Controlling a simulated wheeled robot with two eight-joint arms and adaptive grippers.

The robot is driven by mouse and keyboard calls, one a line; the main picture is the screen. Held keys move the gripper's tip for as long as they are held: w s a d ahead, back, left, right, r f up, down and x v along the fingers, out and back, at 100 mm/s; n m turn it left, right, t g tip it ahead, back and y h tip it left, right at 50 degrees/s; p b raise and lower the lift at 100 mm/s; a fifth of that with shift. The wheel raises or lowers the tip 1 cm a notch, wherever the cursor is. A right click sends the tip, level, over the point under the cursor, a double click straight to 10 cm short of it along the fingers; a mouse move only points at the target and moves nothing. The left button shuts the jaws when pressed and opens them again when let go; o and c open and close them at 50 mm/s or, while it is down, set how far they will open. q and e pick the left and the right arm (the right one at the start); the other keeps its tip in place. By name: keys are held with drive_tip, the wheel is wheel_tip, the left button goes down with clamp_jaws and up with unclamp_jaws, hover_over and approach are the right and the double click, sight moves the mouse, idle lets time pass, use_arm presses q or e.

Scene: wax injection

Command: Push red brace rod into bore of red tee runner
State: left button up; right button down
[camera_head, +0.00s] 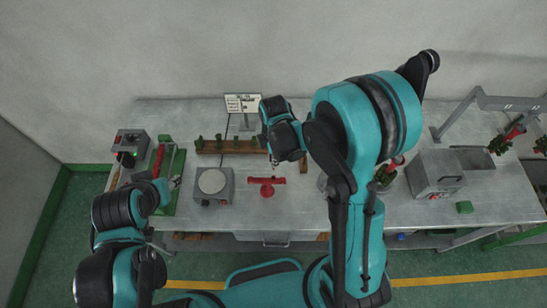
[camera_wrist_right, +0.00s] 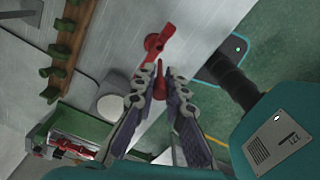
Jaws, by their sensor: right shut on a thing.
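The red tee runner (camera_head: 266,184) lies on the metal table near its front middle. In the right wrist view the tee runner (camera_wrist_right: 159,42) is just beyond my fingertips. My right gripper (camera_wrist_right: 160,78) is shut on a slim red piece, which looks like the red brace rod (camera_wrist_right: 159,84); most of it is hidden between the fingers. The rod's tip appears apart from the runner, but the exact gap is hard to judge. In the head view my right gripper (camera_head: 274,162) is small and dark above the runner. My left gripper (camera_head: 172,183) is at the left, and its fingers are unclear.
A grey unit with a round pale plate (camera_head: 212,182) stands left of the runner. A wooden rack with green pegs (camera_head: 231,147) is behind it. A green fixture (camera_head: 174,190) is at the left. A grey box (camera_head: 435,174) and green block (camera_head: 464,207) are at the right.

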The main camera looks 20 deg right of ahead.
drive_tip(key=shift+w, duration=0.1)
drive_tip(key=shift+f+b, duration=0.15)
drive_tip(key=shift+b, duration=0.2)
drive_tip(key=shift+f+b, duration=0.6)
drive_tip(key=shift+b, duration=0.05)
wheel_tip(320, 180, down, 4)
drive_tip(key=b, duration=0.4)
drive_tip(key=shift+f, duration=0.2)
drive_tip(key=shift+b, duration=0.6)
idle(0.7)
drive_tip(key=shift+f+b, duration=1.55)
drive_tip(key=shift+b, duration=0.1)
drive_tip(key=c, duration=1.5)
unclamp_jaws()
